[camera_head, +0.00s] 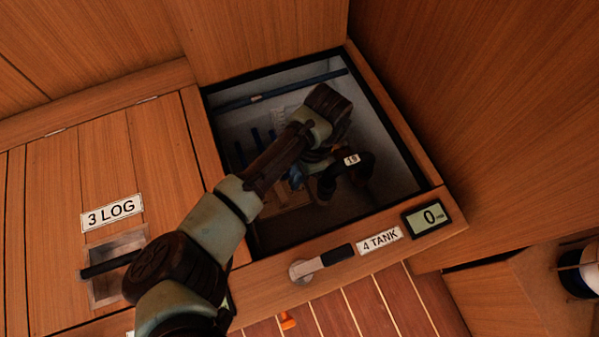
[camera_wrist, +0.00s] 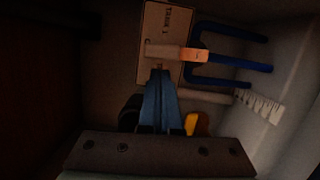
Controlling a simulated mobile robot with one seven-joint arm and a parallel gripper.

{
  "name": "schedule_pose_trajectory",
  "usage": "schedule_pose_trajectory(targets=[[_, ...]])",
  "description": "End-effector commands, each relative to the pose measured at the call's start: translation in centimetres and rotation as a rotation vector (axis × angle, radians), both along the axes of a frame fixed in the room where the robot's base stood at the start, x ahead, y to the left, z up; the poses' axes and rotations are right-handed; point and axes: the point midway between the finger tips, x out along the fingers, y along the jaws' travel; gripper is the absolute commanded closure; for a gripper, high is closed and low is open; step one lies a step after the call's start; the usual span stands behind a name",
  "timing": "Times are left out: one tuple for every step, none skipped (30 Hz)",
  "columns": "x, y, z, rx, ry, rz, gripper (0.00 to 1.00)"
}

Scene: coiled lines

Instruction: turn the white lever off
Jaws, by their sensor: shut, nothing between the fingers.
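My gripper (camera_wrist: 158,78) reaches down into the open locker, its blue fingers shut and empty. In the wrist view its tips are just below a pale bar (camera_wrist: 161,50) with an orange piece (camera_wrist: 195,55) at its right end. The bar lies across a light board marked TANK 1 (camera_wrist: 170,18); I cannot tell whether it is the white lever or whether my fingertips touch it. In the head view, a pale lever with a black grip (camera_head: 320,262) sits on the locker's front frame, beside the 4 TANK label. My arm hides much of the locker's inside.
Blue pipes (camera_wrist: 232,32) and a white scale strip (camera_wrist: 260,103) are right of my fingers. Yellow (camera_wrist: 190,123) and orange parts lie close by the gripper base. The locker's wooden rim (camera_head: 400,130) surrounds my arm. A display (camera_head: 427,217) reads 0. The inside is dim.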

Motion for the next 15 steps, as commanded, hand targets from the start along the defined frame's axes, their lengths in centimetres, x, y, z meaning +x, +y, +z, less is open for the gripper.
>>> schedule_pose_trajectory(targets=[[-0.02,0.18,-0.82,0.0,0.0,0.002,1.0],[-0.04,0.24,-1.01,0.0,0.0,0.002,1.0],[-0.08,0.3,-1.21,0.0,0.0,0.002,1.0],[-0.09,0.32,-1.32,0.0,0.0,0.002,1.0],[-0.1,0.35,-1.4,0.0,0.0,0.002,1.0],[-0.1,0.37,-1.47,0.001,-0.001,0.002,1.0],[-0.11,0.37,-1.5,0.001,-0.001,0.002,1.0],[-0.11,0.38,-1.5,0.001,-0.001,0.002,1.0],[-0.11,0.38,-1.5,0.001,-0.001,0.002,1.0],[-0.11,0.38,-1.48,0.001,-0.001,0.002,1.0],[-0.11,0.38,-1.46,0.001,-0.001,0.002,1.0],[-0.11,0.38,-1.45,0.001,-0.001,0.002,1.0],[-0.11,0.38,-1.44,0.001,-0.001,0.002,1.0],[-0.11,0.38,-1.44,0.001,-0.001,0.002,1.0],[-0.11,0.38,-1.44,0.001,-0.001,0.002,1.0]])
